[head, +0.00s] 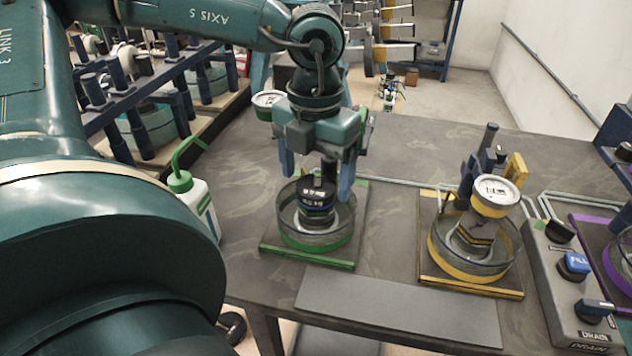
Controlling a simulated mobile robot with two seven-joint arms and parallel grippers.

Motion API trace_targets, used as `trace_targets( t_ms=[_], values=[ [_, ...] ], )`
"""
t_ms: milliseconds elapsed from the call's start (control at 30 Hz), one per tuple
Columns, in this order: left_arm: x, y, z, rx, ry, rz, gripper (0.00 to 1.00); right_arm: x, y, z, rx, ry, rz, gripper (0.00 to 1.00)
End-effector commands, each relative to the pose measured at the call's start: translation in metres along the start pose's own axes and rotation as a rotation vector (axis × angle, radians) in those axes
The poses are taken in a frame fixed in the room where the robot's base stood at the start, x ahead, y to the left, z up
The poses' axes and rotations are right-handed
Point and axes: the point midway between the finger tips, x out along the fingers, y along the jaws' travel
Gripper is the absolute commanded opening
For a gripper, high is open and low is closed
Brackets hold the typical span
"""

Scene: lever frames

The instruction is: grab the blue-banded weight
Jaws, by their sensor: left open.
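The blue-banded weight (317,213) is a dark, stubby piece with a blue band and white markings. It stands in a round glass dish with a green band (318,243), on a green-edged base at the middle of the bench. My left gripper (317,186) points down over it, open, with one blue finger to the left of the weight's top and one to the right. I cannot tell whether the fingers touch it. The gripper partly hides the weight's top and the back of the dish. My right gripper is not in view.
A control box (575,290) with knobs is at far right. A white bottle with a green spout (195,200) stands left of the dish. A flat grey plate (398,310) lies in front.

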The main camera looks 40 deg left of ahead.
Motion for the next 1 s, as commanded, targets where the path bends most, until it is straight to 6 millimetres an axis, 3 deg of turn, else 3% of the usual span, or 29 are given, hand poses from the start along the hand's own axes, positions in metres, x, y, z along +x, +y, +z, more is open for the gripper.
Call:
trace_targets(
  t_ms=[133,400,1000],
  values=[
    [0.0149,0.0001,-0.0006,0.000,0.001,0.000,0.81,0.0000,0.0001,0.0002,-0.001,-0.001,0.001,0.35],
    [0.0162,0.0001,-0.0002,0.000,-0.001,0.000,0.79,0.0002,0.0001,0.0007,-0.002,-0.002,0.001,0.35],
    [0.0158,0.0002,-0.0001,0.000,-0.001,0.000,0.30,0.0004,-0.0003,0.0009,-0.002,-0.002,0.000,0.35]
  ],
)
